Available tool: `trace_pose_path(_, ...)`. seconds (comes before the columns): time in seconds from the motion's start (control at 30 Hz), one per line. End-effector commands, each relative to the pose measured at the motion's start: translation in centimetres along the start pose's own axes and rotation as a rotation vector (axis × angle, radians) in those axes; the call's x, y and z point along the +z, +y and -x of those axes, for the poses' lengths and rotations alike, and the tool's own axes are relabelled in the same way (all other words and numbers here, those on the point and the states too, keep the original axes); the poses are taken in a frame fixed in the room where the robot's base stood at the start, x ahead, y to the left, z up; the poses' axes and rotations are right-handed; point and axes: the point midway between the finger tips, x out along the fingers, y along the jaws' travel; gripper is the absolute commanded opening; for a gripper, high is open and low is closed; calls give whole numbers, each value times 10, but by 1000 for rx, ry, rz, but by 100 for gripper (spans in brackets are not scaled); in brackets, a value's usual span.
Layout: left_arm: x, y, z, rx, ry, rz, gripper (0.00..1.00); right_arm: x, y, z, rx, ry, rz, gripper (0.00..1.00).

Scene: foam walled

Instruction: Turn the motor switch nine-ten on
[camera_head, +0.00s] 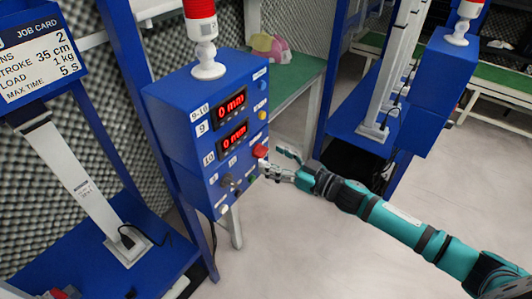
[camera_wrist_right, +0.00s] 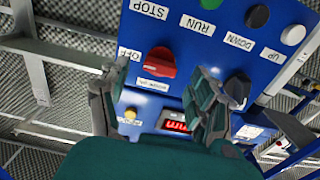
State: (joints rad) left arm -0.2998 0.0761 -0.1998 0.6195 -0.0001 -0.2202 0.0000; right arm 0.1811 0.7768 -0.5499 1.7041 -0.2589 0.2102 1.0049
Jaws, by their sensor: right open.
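The red rotary knob (camera_head: 260,151) sits on the right side face of the blue control box (camera_head: 172,120). In the wrist view, which shows the panel upside down, the red knob (camera_wrist_right: 157,65) has an OFF label beside it and a small label under it, not clearly legible. My right gripper (camera_head: 277,162) is open just in front of this face. In the wrist view its two fingers (camera_wrist_right: 160,88) stand on either side of the knob, apart from each other; I cannot tell whether either touches it. My left gripper is not in view.
STOP, RUN, UP and DOWN labels and a green button (camera_wrist_right: 209,4) are close to the knob. A yellow button (camera_wrist_right: 130,115) and a red display (camera_wrist_right: 177,126) are below it in the wrist view. A red-topped lamp (camera_head: 203,40) stands on the box. Floor (camera_head: 300,240) is clear.

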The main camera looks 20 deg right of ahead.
Motion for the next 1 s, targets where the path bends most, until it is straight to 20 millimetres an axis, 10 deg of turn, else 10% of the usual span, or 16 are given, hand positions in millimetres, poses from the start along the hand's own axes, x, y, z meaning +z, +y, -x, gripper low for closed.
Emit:
trace_pose_path(0.57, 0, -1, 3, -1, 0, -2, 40, 0, 0, -31, 0, 0, -1, 63)
trace_pose_path(1.0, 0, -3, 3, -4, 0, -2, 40, 0, 0, -31, 0, 0, 0, 8)
